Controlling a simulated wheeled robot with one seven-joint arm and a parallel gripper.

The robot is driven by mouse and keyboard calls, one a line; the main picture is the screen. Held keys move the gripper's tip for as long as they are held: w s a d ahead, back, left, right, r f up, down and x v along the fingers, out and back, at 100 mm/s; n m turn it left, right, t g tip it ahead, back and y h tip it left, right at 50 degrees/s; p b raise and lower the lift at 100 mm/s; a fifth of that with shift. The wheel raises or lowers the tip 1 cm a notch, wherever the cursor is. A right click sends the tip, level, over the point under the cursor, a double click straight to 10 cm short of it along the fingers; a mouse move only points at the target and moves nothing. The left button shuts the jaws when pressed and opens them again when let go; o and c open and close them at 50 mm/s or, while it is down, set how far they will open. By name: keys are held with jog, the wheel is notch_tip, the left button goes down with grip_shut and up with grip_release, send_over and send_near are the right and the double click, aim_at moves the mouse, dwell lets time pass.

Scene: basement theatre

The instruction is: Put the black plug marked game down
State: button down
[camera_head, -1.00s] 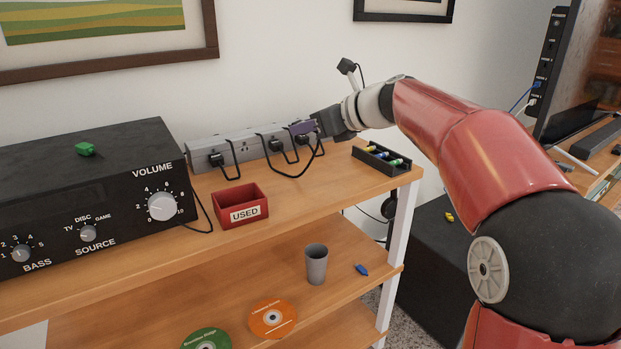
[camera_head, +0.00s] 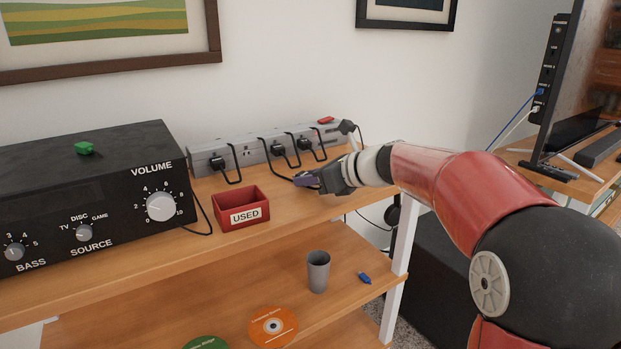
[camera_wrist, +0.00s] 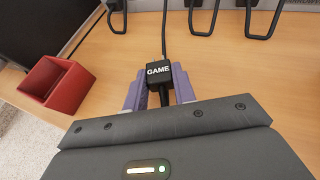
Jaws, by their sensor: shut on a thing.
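The black plug marked GAME (camera_wrist: 158,72) is between the purple fingers of my gripper (camera_wrist: 159,88) in the wrist view, label facing the camera. My gripper (camera_head: 304,180) is shut on it, low over the wooden top shelf (camera_head: 278,205), in front of the grey power strip (camera_head: 248,154). The plug's cable runs away from it towards the strip side. In the head view the plug is mostly hidden by the fingers. I cannot tell whether it touches the shelf.
A red box labelled USED (camera_head: 241,209) stands left of my gripper, beside the black amplifier (camera_head: 90,190). Several black plugs sit in the strip, and a red piece (camera_head: 326,120) lies on it. A grey cup (camera_head: 318,272) and discs are on the lower shelf.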

jog(key=shift+f+b, duration=0.35)
jog(key=shift+f, duration=0.25)
jog(key=c, duration=1.1)
grip_release()
jog(key=shift+c, duration=0.2)
